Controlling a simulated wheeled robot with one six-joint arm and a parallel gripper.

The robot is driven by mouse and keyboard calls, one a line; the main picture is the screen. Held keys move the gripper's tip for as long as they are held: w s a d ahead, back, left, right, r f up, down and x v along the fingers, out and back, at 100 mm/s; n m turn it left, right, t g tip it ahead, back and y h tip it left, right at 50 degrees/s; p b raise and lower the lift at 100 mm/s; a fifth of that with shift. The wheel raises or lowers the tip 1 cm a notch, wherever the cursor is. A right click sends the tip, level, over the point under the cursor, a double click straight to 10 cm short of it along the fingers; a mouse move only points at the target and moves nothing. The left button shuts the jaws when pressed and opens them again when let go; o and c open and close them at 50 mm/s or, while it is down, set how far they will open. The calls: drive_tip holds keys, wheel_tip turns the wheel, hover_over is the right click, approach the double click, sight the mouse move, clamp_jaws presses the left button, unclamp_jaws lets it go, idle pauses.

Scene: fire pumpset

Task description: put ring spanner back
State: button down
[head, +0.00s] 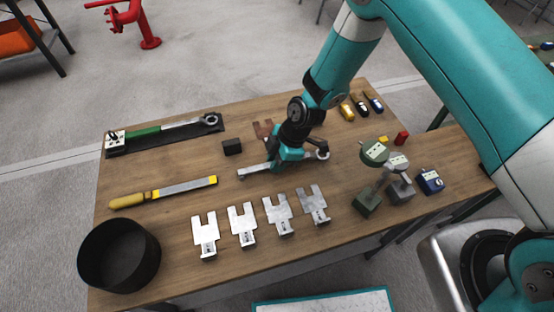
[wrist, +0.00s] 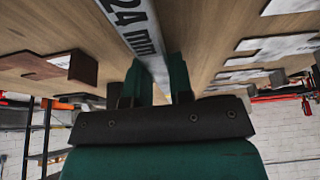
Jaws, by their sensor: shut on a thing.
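The ring spanner (head: 254,170) is a silver bar with a ring end (head: 322,150) on the right. My gripper (head: 286,163) is shut on its shank, over the middle of the wooden table. The spanner lies roughly left to right, low over the table; I cannot tell whether it touches the top. In the wrist view the spanner (wrist: 137,25) runs between the two fingers of my gripper (wrist: 158,80) and shows the marking "24 mm". Its far end is out of that view.

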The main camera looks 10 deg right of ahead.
drive_tip(key=c, duration=1)
unclamp_jaws()
drive_tip(key=s+d+r+m, duration=0.3)
drive_tip(key=r, duration=1)
drive_tip(key=s+d+r+m, duration=0.2)
drive_tip(key=d+r, duration=0.1)
drive_tip(key=r, duration=1)
drive_tip(key=s+d+r+m, duration=0.1)
drive_tip(key=s+r+m, duration=0.1)
drive_tip(key=s, duration=0.3)
drive_tip(key=s+d+r+m, duration=0.2)
drive_tip(key=s+r+m, duration=0.1)
drive_tip(key=s+r, duration=0.1)
drive_tip(key=s+d+r+m, duration=0.1)
drive_tip(key=s+r+m, duration=0.2)
drive_tip(key=s, duration=0.3)
drive_tip(key=shift+s+d+r+t, duration=0.1)
drive_tip(key=shift+d+r+t, duration=0.1)
drive_tip(key=shift+d+t, duration=0.2)
